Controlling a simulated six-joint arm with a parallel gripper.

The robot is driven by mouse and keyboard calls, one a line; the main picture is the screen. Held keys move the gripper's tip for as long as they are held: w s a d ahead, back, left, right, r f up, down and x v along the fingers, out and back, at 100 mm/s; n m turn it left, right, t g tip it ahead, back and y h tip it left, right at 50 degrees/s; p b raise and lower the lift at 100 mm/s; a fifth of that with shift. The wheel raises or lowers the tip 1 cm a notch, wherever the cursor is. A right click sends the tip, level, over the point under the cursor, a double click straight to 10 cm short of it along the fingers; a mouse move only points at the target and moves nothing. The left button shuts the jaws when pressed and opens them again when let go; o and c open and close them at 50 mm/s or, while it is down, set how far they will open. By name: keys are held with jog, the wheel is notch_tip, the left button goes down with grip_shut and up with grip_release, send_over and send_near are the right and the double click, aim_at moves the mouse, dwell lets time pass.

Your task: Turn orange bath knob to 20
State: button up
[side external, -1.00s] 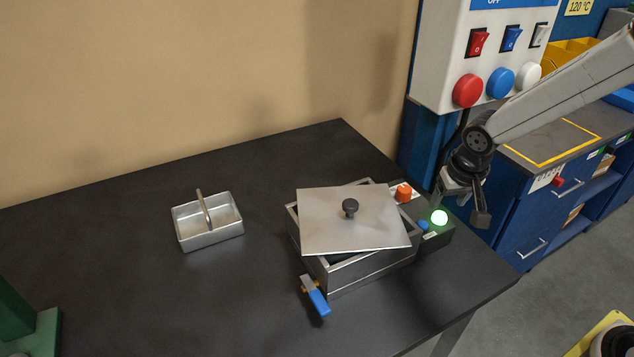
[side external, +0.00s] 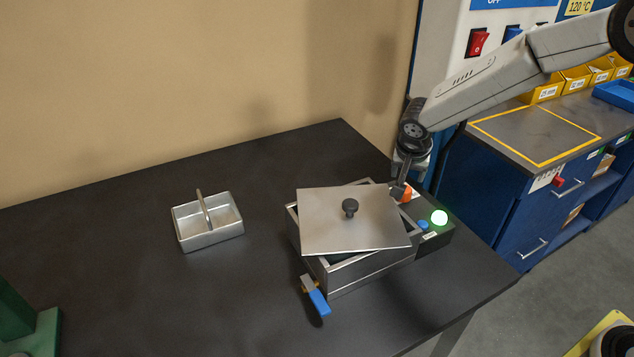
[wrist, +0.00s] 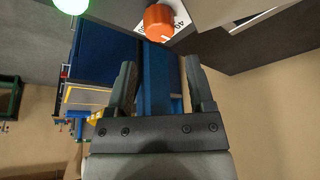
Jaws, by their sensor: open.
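The orange bath knob (side external: 406,194) sits on the dark control box (side external: 436,233) at the right end of the metal bath (side external: 365,268). It is partly hidden behind my gripper (side external: 400,192) in the side view. In the wrist view the orange knob (wrist: 159,22) lies beyond the fingertips at the top, on a white dial label (wrist: 180,14) with a printed number that looks like 40. My gripper (wrist: 160,75) is open there, with nothing between its fingers. I cannot tell the knob's exact setting.
A loose metal lid (side external: 325,222) with a dark knob lies askew on the bath. A blue button (side external: 423,225) and a lit green lamp (side external: 439,217) share the control box. A blue-handled valve (side external: 316,298) sticks out in front. A metal carrier (side external: 209,226) stands left, with clear table around it.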

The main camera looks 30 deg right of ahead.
jog(key=shift+x, duration=3.8)
grip_shut()
